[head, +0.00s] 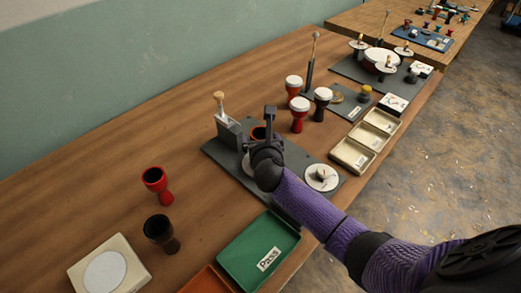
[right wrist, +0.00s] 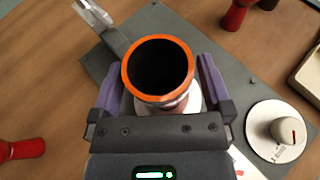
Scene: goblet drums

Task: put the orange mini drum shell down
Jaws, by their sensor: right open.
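The orange mini drum shell (right wrist: 187,87) has an orange rim and a dark hollow inside. In the right wrist view it stands between the fingers of my right gripper (right wrist: 160,85), which is open with a finger on each side. A white round plate (right wrist: 198,103) shows partly beneath the shell; whether it rests on the plate is hard to tell. In the head view the shell (head: 258,132) is mostly hidden behind my right gripper (head: 268,125), over the grey board (head: 224,153). My left gripper is not in view.
A white dial plate with a knob (head: 321,177) sits on the board's right, and a grey block with a brush (head: 229,130) at its back left. A red shell (head: 156,183), a black shell (head: 160,231) and a green tray (head: 256,253) lie nearer. Several white-topped drums stand beyond.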

